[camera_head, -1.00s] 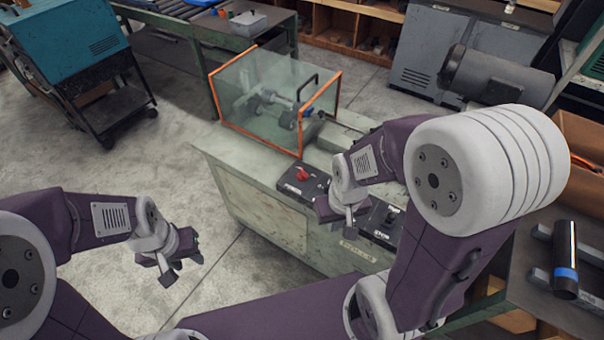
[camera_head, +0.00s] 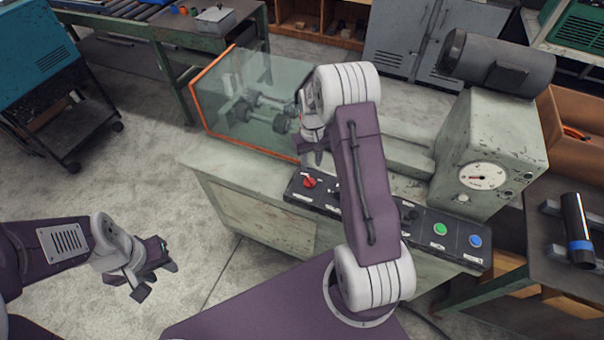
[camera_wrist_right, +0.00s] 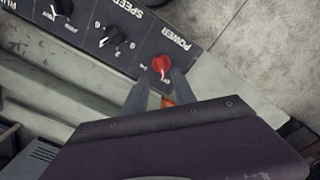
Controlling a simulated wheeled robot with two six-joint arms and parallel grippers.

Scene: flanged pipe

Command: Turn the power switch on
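The power switch is a red knob (camera_head: 309,182) on the dark control panel (camera_head: 462,238) along the machine's front. In the right wrist view the red knob (camera_wrist_right: 161,65) sits beside the word POWER. My right gripper (camera_head: 316,157) is just behind and above the knob in the head view, partly hidden by its own arm. In the wrist view its two fingers (camera_wrist_right: 160,92) are apart and empty, pointing toward the knob; I cannot tell whether they touch it. My left gripper (camera_head: 156,280) is open and empty over the floor at lower left.
A clear guard with an orange frame (camera_head: 196,107) stands close to my right gripper. A black speed knob (camera_wrist_right: 111,36) is beside the power switch. Green (camera_head: 440,229) and blue (camera_head: 475,241) buttons are farther right. Open floor lies at left.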

